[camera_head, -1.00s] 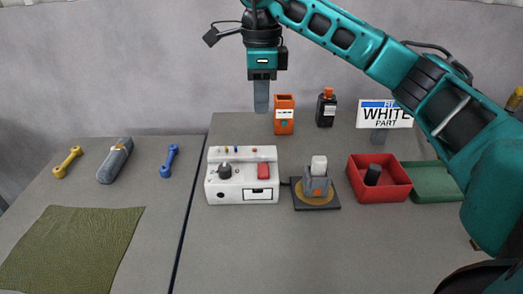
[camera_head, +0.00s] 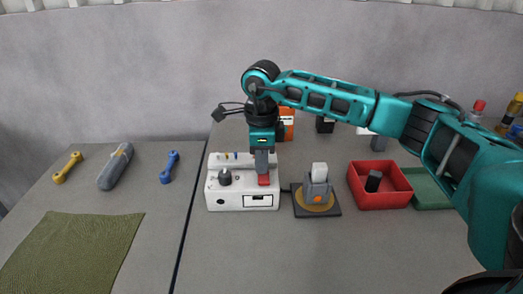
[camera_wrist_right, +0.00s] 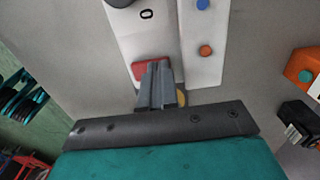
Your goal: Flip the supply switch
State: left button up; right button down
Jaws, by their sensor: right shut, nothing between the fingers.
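A white supply box (camera_head: 230,201) stands on the table with a black knob (camera_head: 225,177), small coloured lamps and a red rocker switch (camera_head: 264,180) on its top. My right gripper (camera_head: 263,171) is shut and empty, pointing down with its fingertips at the red switch. In the right wrist view the shut fingers (camera_wrist_right: 157,80) overlap the red switch (camera_wrist_right: 138,68) and hide part of it. I cannot tell for sure whether they touch or press it, nor which way the switch is tipped. My left gripper is not in view.
Right of the box, a grey fixture with a white block (camera_head: 319,172) stands on a dark pad. Beyond it are a red bin (camera_head: 399,199) and a green tray (camera_head: 428,190). An orange container (camera_head: 287,118) stands behind my gripper. Tools and a green cloth (camera_head: 70,250) lie left.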

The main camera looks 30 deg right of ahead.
jog(key=shift+f, duration=0.15)
jog(key=shift+f+b, duration=0.35)
jog(key=shift+r, duration=0.2)
jog(key=shift+s+a+p, duration=0.4)
jog(key=shift+s+p, duration=0.05)
jog(key=shift+s, duration=0.2)
jog(key=shift+r, duration=0.1)
